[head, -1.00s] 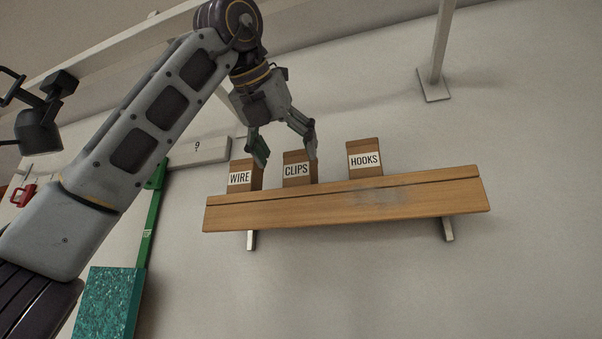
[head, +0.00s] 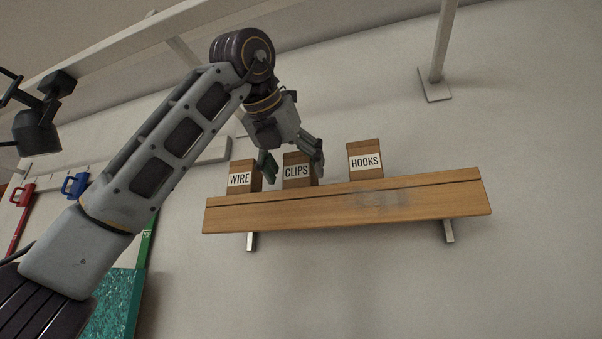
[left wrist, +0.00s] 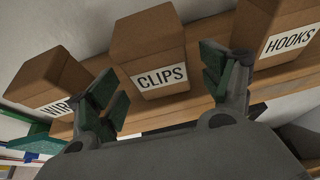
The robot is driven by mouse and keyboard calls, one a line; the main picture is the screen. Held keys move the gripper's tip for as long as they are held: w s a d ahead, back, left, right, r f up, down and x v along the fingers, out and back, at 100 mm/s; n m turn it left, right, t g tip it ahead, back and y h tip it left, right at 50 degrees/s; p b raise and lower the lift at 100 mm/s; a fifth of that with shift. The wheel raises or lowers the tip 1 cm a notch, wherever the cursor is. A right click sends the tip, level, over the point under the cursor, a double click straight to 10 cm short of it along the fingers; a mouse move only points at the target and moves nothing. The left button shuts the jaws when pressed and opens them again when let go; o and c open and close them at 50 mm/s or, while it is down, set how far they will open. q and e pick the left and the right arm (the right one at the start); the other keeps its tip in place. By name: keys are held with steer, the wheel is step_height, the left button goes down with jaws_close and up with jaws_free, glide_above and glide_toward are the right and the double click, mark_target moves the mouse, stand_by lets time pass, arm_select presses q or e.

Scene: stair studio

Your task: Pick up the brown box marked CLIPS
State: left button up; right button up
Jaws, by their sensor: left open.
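The brown box marked CLIPS (head: 297,171) stands upright on a wooden wall shelf (head: 350,207), between the WIRE and HOOKS boxes. My left gripper (head: 291,173) is open, with one finger near the left side of the CLIPS box and the other by its right edge. In the left wrist view the CLIPS box (left wrist: 152,50) lies beyond and between the two open fingertips (left wrist: 160,78). I cannot tell whether either finger touches it. My right gripper is not in view.
The WIRE box (head: 241,177) stands close on the left, near the left finger. The HOOKS box (head: 364,160) stands to the right with a gap. The shelf's right end is bare. A metal post (head: 439,50) is on the wall above right.

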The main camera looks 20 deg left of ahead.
mark_target(298, 153)
arm_select(q)
steer(key=shift+p+x, duration=0.3)
steer(key=shift+x, duration=1.25)
steer(key=c, duration=1.2)
steer(key=shift+o, duration=0.2)
steer(key=shift+s+r, duration=0.1)
steer(key=shift+r, duration=0.15)
steer(key=shift+s+r, duration=0.1)
steer(key=shift+r, duration=3.25)
steer(key=s+b, duration=0.4)
steer(key=s, duration=1.5)
steer(key=shift+s+a, duration=0.35)
steer(key=shift+a, duration=0.05)
